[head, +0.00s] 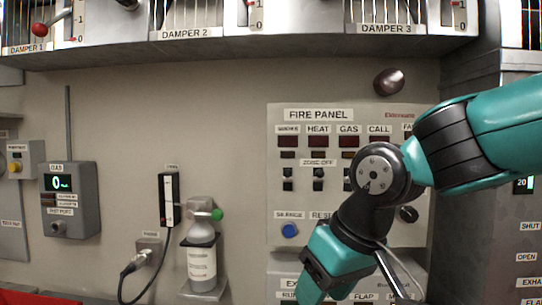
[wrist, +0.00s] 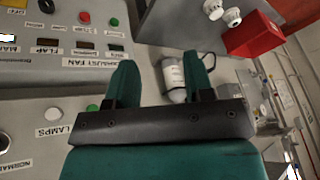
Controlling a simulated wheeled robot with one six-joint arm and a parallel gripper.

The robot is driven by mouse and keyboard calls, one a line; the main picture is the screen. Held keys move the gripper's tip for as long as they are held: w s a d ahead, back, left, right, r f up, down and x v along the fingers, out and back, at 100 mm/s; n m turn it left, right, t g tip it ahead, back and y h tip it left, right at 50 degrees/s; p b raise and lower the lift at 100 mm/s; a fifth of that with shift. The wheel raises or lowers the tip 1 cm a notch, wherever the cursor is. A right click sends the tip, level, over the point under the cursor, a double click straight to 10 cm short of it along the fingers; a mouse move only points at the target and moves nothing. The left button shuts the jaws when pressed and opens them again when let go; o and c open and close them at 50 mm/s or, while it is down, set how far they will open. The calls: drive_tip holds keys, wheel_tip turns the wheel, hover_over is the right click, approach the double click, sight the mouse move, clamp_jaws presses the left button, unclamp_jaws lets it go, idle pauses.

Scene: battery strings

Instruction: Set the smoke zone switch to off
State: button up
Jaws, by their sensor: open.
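The fire panel (head: 277,217) is on the wall at the centre right of the head view. Its left column is labelled smoke, and the small black smoke zone switch (head: 288,180) sits below it in the zone-off row. Its exact position is too small to read. My gripper (wrist: 160,75) is open and empty in the wrist view, fingers spread apart. In the head view my arm covers the panel's right and lower right part, and the fingertips are out of frame. The smoke switch is not recognisable in the wrist view.
A gas cylinder (head: 202,262) with a green knob stands on a bracket left of the panel; it shows beyond my fingers in the wrist view (wrist: 173,78). A cabinet overhangs above. An exhaust fan panel (wrist: 75,73) is left in the wrist view, a red box (wrist: 250,35) upper right.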

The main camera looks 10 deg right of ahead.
sight(289, 171)
drive_tip(key=w+d+r+m+t+h+p, duration=0.1)
drive_tip(key=w+r+m+t+p, duration=0.1)
drive_tip(key=w+r, duration=0.45)
drive_tip(key=w+d+r+m+t+h+p, duration=0.1)
drive_tip(key=w+d+r+m+t+p, duration=0.15)
drive_tip(key=r, duration=0.65)
drive_tip(key=w+d+r+m+t+p, duration=0.1)
drive_tip(key=w+r+m+p, duration=0.1)
drive_tip(key=w+r, duration=0.45)
drive_tip(key=shift+n, duration=0.25)
drive_tip(key=p+x, duration=0.5)
drive_tip(key=x, duration=1)
drive_tip(key=shift+w, duration=0.1)
drive_tip(key=shift+a, duration=0.1)
drive_tip(key=c, duration=0.9)
